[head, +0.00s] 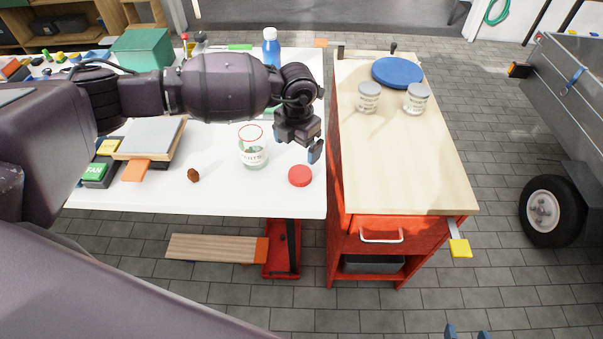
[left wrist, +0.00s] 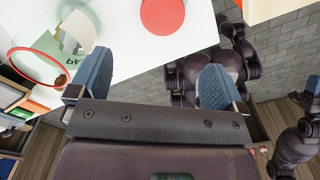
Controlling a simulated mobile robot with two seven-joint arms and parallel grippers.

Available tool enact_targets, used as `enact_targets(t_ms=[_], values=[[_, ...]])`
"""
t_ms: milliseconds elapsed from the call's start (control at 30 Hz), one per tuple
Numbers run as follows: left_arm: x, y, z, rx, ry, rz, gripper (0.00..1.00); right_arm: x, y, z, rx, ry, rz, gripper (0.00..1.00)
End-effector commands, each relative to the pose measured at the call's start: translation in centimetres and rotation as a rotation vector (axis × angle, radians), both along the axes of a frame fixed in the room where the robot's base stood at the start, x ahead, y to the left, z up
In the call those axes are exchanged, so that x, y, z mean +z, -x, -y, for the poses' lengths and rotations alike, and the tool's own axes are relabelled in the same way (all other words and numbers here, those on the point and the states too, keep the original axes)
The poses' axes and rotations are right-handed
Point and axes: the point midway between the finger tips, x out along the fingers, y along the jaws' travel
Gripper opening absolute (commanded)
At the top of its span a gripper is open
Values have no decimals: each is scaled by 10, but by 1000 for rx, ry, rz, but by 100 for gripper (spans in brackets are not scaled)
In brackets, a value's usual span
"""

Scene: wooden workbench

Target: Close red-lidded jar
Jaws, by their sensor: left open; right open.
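A clear glass jar (head: 254,154) with a white label and a red rim stands upright and uncovered on the white table. In the left wrist view the jar's red rim (left wrist: 14,58) shows at the left edge. The round red lid (head: 300,176) lies flat on the table to the right of the jar, near the front edge. It also shows at the top of the left wrist view (left wrist: 162,14). My left gripper (head: 299,144) is open and empty, above the table between jar and lid. My right gripper (head: 467,333) is open and empty at the bottom edge, over the floor.
A small brown lump (head: 193,176) lies left of the jar. A blue bottle (head: 271,48) stands at the back. A red cabinet with a wooden top (head: 400,160) stands right of the table, bearing two cans (head: 368,99) and a blue disc (head: 397,72).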

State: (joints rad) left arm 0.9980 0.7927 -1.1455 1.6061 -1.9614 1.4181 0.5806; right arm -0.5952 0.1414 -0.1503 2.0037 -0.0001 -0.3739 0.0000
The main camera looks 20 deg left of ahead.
Motion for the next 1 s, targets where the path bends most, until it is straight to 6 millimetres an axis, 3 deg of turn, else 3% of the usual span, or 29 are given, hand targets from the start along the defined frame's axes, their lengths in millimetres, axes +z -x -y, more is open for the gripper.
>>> enact_targets(t_ms=[433,800,1000], values=[[-4,0,1,7,5,-1,96,0,-1,0,3,2,1,60],[-51,0,1,8,5,-3,96,-8,1,1,4,3,-11,60],[-56,0,2,6,6,1,96,-6,0,1,4,3,-7,60]])
